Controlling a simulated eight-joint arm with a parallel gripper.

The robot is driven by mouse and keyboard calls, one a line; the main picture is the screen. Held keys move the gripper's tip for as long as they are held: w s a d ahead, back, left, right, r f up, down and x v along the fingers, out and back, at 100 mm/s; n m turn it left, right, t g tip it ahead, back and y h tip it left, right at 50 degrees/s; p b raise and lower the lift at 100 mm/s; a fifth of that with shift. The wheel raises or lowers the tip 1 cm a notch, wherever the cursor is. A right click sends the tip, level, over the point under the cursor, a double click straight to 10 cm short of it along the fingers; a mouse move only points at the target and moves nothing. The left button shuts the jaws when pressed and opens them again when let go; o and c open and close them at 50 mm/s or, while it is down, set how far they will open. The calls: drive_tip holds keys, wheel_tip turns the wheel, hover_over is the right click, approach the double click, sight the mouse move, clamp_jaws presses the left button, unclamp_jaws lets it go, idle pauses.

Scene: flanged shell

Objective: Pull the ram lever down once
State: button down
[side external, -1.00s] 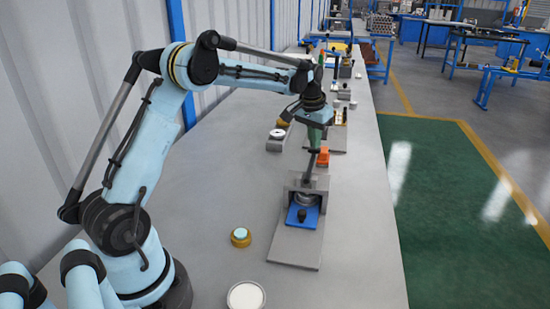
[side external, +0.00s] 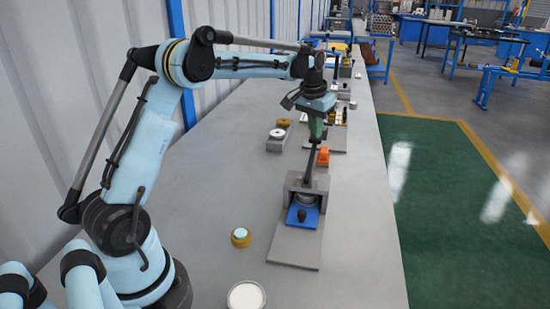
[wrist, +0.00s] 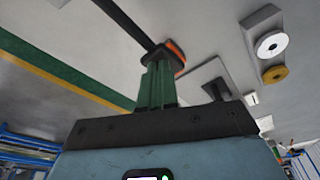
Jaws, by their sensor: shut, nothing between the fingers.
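The press (side external: 293,191) stands on the bench on a grey base plate, with a round dark part and a blue plate (side external: 296,217) at its front. Its dark ram lever (side external: 309,168) rises steeply from the press body towards my gripper. My gripper (side external: 316,139), with green fingers, is shut and empty at the lever's upper end. In the wrist view the green fingers (wrist: 158,84) end at a dark block on the end of the dark lever bar (wrist: 122,18). Whether they touch it I cannot tell.
A brass piece with a pale top (side external: 241,236) and a white round dish (side external: 246,296) are nearer.

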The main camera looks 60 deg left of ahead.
wheel_tip(320, 180, up, 10)
drive_tip(key=shift+f, duration=0.15)
idle(0.9)
drive_tip(key=shift+d, duration=0.1)
drive_tip(key=s+d+r+m+t, duration=0.1)
drive_tip(key=s+d+m+t, duration=0.15)
drive_tip(key=s+d, duration=0.8)
drive_tip(key=s+d+f+t, duration=0.2)
drive_tip(key=s+d+f, duration=0.5)
drive_tip(key=s, duration=0.5)
wheel_tip(320, 180, down, 3)
drive_tip(key=shift+r+h, duration=0.2)
drive_tip(key=shift+h, duration=0.1)
